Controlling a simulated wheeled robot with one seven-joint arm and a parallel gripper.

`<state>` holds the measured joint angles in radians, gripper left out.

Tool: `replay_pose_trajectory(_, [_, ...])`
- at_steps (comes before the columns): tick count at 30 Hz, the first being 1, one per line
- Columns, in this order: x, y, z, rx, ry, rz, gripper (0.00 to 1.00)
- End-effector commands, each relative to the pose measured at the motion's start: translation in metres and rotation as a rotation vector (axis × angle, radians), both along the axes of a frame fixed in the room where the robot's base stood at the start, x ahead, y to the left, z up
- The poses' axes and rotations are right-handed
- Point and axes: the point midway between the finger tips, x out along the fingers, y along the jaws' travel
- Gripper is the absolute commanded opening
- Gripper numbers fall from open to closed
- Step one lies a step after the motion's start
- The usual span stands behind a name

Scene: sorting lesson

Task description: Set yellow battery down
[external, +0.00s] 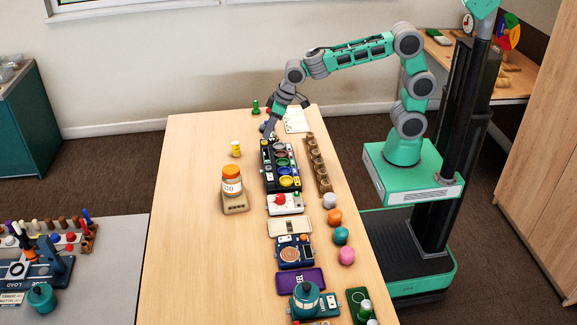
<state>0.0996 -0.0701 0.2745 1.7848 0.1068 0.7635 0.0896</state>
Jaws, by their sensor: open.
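A small upright yellow cylinder (236,149), which looks like the yellow battery, stands on the bare wooden table left of the black tray. My gripper (269,134) points down at the far end of the black tray (265,172); it is open. Small dark and yellow bits show beneath its fingertips, too small to tell apart. The gripper is to the right of the yellow cylinder and apart from it. The tray holds several round coloured pieces, including a yellow one at its near end.
An orange-lidded jar (232,182) stands on a scale (236,208) left of the tray. A brown rack of cups (318,165) lies to the right. Coloured lumps, a purple tray (300,281) and a teal pot (305,298) are nearer. The table's left side is clear.

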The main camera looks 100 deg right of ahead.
Motion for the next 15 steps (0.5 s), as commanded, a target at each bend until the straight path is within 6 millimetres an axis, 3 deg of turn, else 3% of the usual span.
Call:
replay_pose_trajectory(1, [-0.040, 0.018, 0.002, 0.008, 0.029, 0.054, 0.51])
replay_pose_trajectory(3, [-0.098, 0.041, -0.006, 0.019, 0.086, 0.130, 0.51])
replay_pose_trajectory(7, [-0.187, 0.069, -0.030, 0.036, 0.172, 0.248, 0.51])
replay_pose_trajectory(10, [-0.223, 0.078, -0.045, 0.042, 0.210, 0.297, 0.51])
replay_pose_trajectory(15, [-0.233, 0.080, -0.050, 0.045, 0.224, 0.310, 0.51])
